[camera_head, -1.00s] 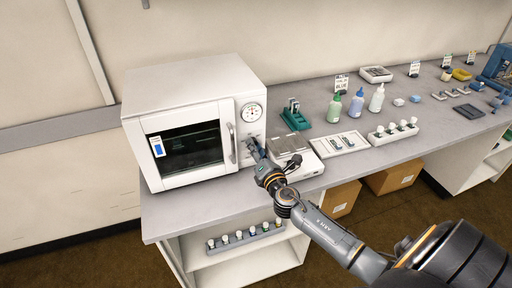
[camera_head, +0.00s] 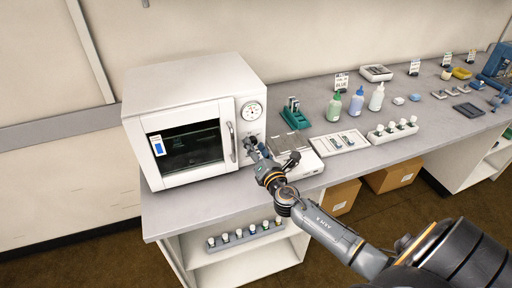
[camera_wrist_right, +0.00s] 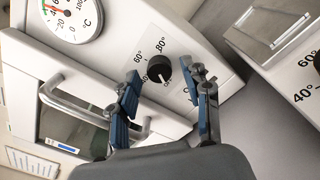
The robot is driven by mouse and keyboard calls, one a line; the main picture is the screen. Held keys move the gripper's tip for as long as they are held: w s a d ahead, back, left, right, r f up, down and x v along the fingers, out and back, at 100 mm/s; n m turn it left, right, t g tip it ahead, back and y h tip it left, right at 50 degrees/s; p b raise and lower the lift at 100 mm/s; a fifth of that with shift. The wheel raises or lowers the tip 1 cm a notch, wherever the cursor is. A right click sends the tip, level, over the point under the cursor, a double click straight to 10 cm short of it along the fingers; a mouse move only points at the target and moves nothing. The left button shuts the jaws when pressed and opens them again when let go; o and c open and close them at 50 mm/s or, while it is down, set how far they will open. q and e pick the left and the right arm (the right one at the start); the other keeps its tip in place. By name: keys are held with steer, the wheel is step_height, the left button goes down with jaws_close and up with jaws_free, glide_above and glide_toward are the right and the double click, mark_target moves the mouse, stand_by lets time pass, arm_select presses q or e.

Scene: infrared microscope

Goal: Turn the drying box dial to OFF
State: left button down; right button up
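The drying box (camera_head: 187,86) is a white cabinet with a dark window, standing at the left end of the bench. Its black round dial (camera_wrist_right: 159,69) shows in the wrist view on the white front panel, with temperature marks around it. A light pointer line on the dial faces the lower right of that view. My right gripper (camera_wrist_right: 163,76) is open, with one blue-padded finger on each side of the dial and visible gaps to it. In the head view my right gripper (camera_head: 254,146) is at the panel and largely hides the dial. My left gripper is not in view.
The door handle (camera_wrist_right: 80,108) is left of my fingers in the wrist view. The round gauge (camera_head: 251,111) is above the dial. A flat grey-topped device (camera_head: 294,150) stands close right of the box. Bottles and trays occupy the bench further right.

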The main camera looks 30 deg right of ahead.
steer(key=shift+s, duration=0.25)
steer(key=v, duration=1.1)
steer(key=shift+s+a, duration=0.15)
steer(key=shift+s, duration=0.1)
steer(key=b+v, duration=0.2)
steer(key=v, duration=0.5)
stand_by(0.5)
